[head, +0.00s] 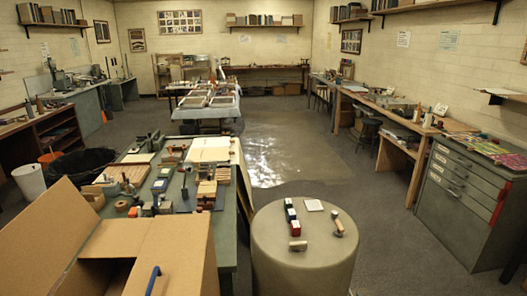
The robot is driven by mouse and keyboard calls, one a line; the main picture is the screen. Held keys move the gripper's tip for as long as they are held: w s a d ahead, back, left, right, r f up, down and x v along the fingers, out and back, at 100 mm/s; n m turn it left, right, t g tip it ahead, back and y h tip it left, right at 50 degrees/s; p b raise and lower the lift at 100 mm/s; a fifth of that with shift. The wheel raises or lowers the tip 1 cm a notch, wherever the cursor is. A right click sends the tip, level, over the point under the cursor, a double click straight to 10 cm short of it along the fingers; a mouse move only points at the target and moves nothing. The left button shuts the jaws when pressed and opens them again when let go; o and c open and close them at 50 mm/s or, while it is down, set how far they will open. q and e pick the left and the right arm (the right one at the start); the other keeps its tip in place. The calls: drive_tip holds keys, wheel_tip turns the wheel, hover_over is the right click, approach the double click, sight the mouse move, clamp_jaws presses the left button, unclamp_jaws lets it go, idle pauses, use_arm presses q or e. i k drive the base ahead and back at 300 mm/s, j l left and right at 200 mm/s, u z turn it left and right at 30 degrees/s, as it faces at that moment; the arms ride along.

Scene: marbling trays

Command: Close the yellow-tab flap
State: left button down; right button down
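A cardboard box (180,240) with flaps stands at the lower left, cut off by the bottom edge of the head view. A large flap (45,232) stands raised and tilted on its left side. A dark opening (105,272) shows between the flaps. A blue tab or handle (153,280) stands on the box's front right part. I see no yellow tab on any visible flap; it may be hidden or out of frame. Neither of my grippers is in view.
A workbench (228,225) crowded with tools and blocks stands behind the box. A round grey table (300,262) with small blocks and handled tools is to its right. A grey drawer cabinet (460,205) stands at the far right. Open floor (400,240) lies between table and cabinet.

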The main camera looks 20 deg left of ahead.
sight(37, 247)
drive_tip(key=k+j, duration=0.1)
drive_tip(key=j, duration=0.3)
drive_tip(key=k+j, duration=0.15)
drive_tip(key=j, duration=0.25)
drive_tip(key=k+j+z, duration=0.1)
drive_tip(key=j, duration=0.3)
drive_tip(key=k+j, duration=0.15)
drive_tip(key=j, duration=0.25)
drive_tip(key=k+j+z, duration=0.1)
drive_tip(key=j, duration=0.3)
drive_tip(key=k+j, duration=0.2)
drive_tip(key=j, duration=0.2)
drive_tip(key=k+j, duration=0.15)
drive_tip(key=j, duration=0.25)
drive_tip(key=k+j+z, duration=0.1)
drive_tip(key=j, duration=0.3)
